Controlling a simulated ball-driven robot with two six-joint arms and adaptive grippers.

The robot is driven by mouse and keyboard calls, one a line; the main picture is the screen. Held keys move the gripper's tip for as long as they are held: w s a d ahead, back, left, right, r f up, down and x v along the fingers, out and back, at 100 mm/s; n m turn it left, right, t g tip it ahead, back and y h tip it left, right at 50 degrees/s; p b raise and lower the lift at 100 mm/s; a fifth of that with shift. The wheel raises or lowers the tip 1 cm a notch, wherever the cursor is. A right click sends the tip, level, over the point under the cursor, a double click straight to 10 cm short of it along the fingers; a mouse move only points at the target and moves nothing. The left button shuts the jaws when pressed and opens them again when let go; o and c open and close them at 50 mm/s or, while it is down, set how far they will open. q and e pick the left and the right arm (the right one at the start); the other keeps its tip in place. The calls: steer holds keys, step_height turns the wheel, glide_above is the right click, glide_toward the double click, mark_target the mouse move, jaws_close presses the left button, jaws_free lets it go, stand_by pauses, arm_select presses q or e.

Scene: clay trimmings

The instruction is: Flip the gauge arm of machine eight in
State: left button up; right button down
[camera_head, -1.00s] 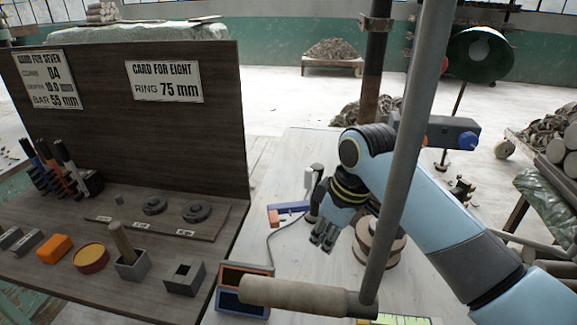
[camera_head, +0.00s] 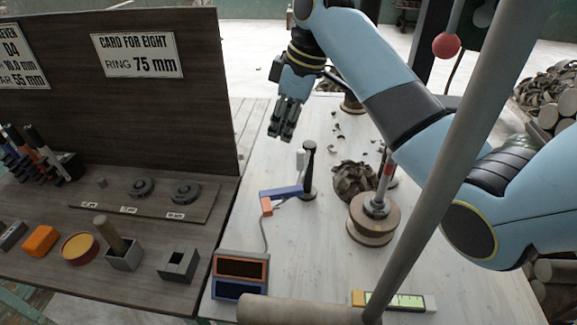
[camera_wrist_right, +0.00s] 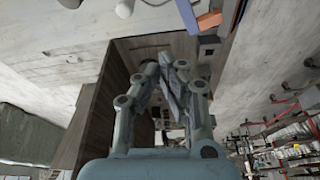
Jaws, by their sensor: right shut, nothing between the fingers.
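The gauge arm is a blue bar (camera_head: 284,192) with an orange tip (camera_head: 266,206), pointing left from a dark upright post (camera_head: 310,170) on the pale worktop. My right gripper (camera_head: 281,136) is shut and empty, pointing down, above and left of the post in the head view. It appears apart from the gauge arm. My left gripper is not in view.
A wooden disc stack (camera_head: 372,222) with a dark clump behind it stands right of the post. A cabled display box (camera_head: 240,275) is at the front. A card board (camera_head: 120,110) rises at left.

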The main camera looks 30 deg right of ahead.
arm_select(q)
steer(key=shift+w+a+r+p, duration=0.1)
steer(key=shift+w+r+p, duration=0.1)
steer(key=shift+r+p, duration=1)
arm_select(e)
step_height(320, 180, down, 10)
steer(key=shift+s+d, duration=0.35)
steer(key=shift+s, duration=0.1)
